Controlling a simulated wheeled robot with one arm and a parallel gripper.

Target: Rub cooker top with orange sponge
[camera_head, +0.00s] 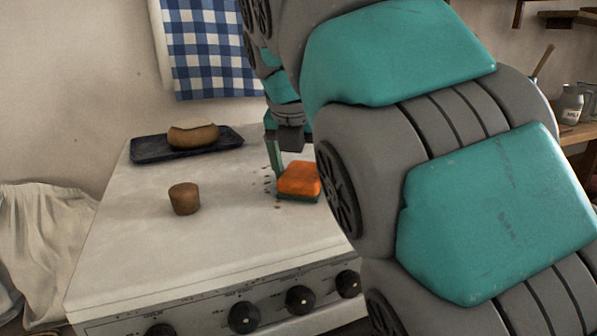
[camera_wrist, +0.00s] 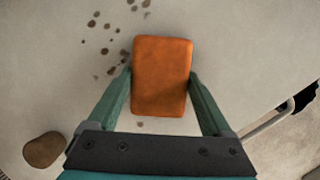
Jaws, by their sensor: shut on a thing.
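The orange sponge (camera_head: 299,180) with a dark green underside is at the cooker top, toward its right side. My gripper (camera_wrist: 160,88) is shut on the sponge, one finger on each side, as the wrist view shows. The white cooker top (camera_head: 120,213) has dark brown spots (camera_wrist: 100,48) beside the sponge, mostly to its upper left in the wrist view. In the head view my arm hides the right part of the cooker top. I cannot tell whether the sponge's underside touches the surface.
A brown cork-like lump (camera_head: 184,198) stands left of the sponge. A dark tray (camera_head: 144,151) with a loaf-like thing (camera_head: 193,136) lies at the back left. Black knobs (camera_head: 244,317) line the cooker's front. The front left of the top is clear.

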